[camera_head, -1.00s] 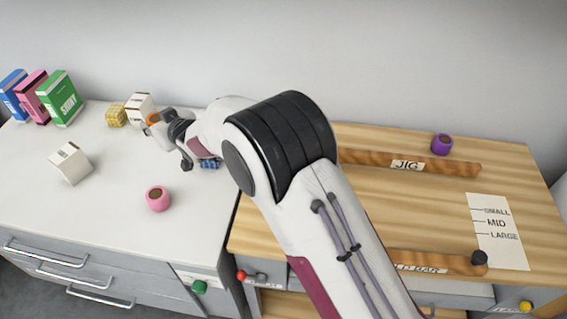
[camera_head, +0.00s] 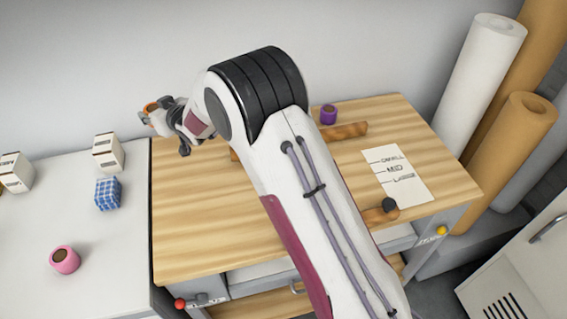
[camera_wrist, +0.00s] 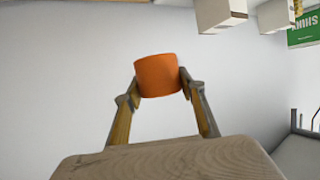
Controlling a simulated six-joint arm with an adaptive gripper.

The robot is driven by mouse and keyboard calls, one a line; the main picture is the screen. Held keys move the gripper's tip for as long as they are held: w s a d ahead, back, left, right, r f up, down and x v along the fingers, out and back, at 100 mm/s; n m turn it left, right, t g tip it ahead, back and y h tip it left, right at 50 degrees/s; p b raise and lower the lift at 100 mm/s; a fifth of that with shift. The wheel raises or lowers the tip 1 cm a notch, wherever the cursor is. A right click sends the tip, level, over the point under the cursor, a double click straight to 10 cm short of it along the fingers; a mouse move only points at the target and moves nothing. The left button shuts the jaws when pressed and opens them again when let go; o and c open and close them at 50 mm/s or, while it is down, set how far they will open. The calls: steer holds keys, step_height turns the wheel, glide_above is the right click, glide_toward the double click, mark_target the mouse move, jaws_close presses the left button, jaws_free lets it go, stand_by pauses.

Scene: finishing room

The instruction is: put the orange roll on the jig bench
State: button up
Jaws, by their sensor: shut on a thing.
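The orange roll (camera_wrist: 157,76) is held between the two fingertips of my gripper (camera_wrist: 159,88) in the wrist view. In the head view the roll (camera_head: 151,107) shows small at the end of my gripper (camera_head: 150,113), raised in front of the wall near the back left corner of the jig bench (camera_head: 195,225). The bench has a light striped wood top. My arm hides its middle and part of the wooden bars on it. The roll is apart from the bench top.
A purple roll (camera_head: 328,115) stands at the bench's back, near a wooden bar (camera_head: 345,132). A size card (camera_head: 398,175) lies on the right. The white counter (camera_head: 110,235) holds a pink roll (camera_head: 64,259), a blue checked cube (camera_head: 108,194) and white boxes. The bench's front left is clear.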

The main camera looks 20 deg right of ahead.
steer(key=w+d+m+t+h, duration=0.1)
steer(key=w+d+m+h, duration=0.1)
steer(key=d, duration=1.2)
steer(key=w+d+m+t+h, duration=0.1)
steer(key=w+d+m+h, duration=0.1)
steer(key=d, duration=1.2)
steer(key=shift+s+d+f, duration=0.1)
steer(key=shift+s+f, duration=0.05)
steer(key=shift+f, duration=1.1)
steer(key=shift+s+d+f, duration=0.1)
steer(key=shift+s+f, duration=0.05)
steer(key=shift+f, duration=1.1)
steer(key=shift+f, duration=3.1)
steer(key=shift+f, duration=0.1)
steer(key=shift+f, duration=1.8)
steer(key=shift+f, duration=0.1)
